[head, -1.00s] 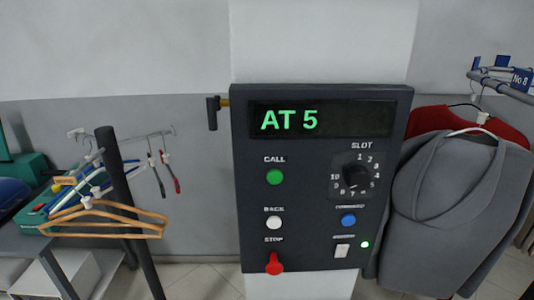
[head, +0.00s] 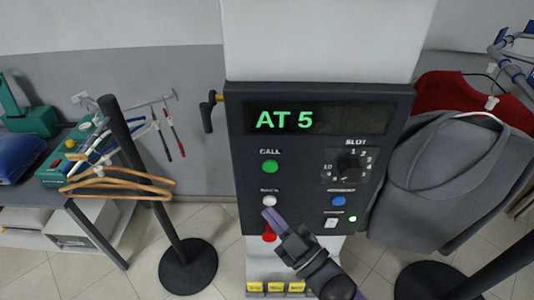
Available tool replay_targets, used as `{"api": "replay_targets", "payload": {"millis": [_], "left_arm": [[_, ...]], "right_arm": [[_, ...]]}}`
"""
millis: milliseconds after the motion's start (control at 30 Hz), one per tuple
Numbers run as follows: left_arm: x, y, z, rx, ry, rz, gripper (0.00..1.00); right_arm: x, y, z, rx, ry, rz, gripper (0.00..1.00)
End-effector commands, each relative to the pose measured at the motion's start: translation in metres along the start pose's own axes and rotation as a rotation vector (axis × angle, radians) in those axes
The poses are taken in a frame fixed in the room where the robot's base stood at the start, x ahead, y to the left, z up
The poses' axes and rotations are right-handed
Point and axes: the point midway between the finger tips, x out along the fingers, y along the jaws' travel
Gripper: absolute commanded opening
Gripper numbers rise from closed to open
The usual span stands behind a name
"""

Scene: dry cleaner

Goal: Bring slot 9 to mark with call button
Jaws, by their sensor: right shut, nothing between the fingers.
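The dark control panel (head: 310,185) is on a white column, and its display (head: 318,119) reads "AT 5" in green. The green CALL button (head: 270,167) is at the left of the panel. The SLOT dial (head: 348,168) is at the right; its exact setting is too small to tell. The white BACK button (head: 269,201) is below CALL. My right gripper (head: 271,215) is shut and empty, with its tips just below the BACK button in the picture; I cannot tell whether they touch the panel. It partly covers the red STOP knob (head: 269,236). My left gripper is out of view.
A blue button (head: 338,201) and a white switch (head: 331,223) with a lit green lamp are at the panel's lower right. A grey garment (head: 440,180) hangs close at the right. Orange hangers (head: 118,184) and a black post (head: 150,180) stand at the left.

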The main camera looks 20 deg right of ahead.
Motion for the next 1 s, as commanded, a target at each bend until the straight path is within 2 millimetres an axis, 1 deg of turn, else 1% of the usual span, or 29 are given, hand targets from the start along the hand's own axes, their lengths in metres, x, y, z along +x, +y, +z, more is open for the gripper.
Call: {"api": "replay_targets", "payload": {"millis": [67,300,433,800,1000], "left_arm": [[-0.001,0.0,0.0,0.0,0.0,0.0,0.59],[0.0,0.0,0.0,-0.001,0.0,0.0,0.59],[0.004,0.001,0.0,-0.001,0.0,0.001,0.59],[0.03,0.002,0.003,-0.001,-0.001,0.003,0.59],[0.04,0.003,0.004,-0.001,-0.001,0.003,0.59]], "right_arm": [[0.001,0.001,-0.003,-0.002,0.007,0.0,0.0],[0.001,0.0,-0.001,-0.002,0.006,0.0,0.0],[0.005,0.003,0.003,-0.003,0.007,0.0,0.0],[0.041,0.029,0.031,-0.004,0.007,0.001,0.0],[0.056,0.041,0.041,-0.003,0.006,0.0,0.0]]}}
